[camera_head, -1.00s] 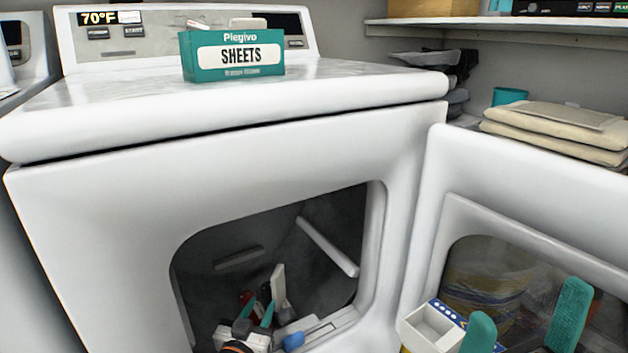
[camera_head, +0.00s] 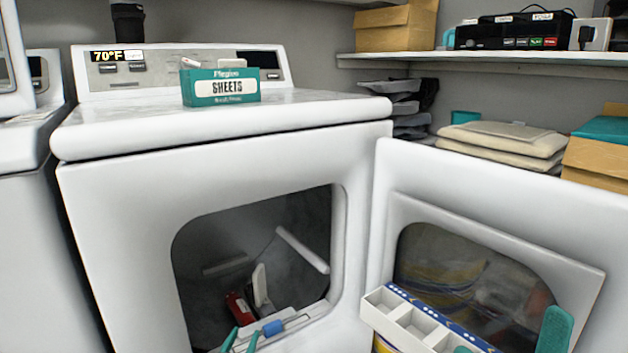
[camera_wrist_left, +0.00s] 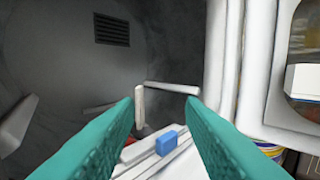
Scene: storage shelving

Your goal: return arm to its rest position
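My left gripper (camera_head: 241,339) shows as two teal fingertips at the lower edge of the head view, in front of the dryer opening. In the left wrist view its fingers (camera_wrist_left: 165,112) are wide apart with nothing held between them.
The dryer (camera_head: 120,215) stands open, with a red object (camera_head: 238,308) inside and a blue piece (camera_head: 272,328) at its opening's lower edge. A white compartment box (camera_head: 372,312) is before the door. A SHEETS box (camera_head: 220,88) stands on top. A shelf (camera_head: 470,62) is behind.

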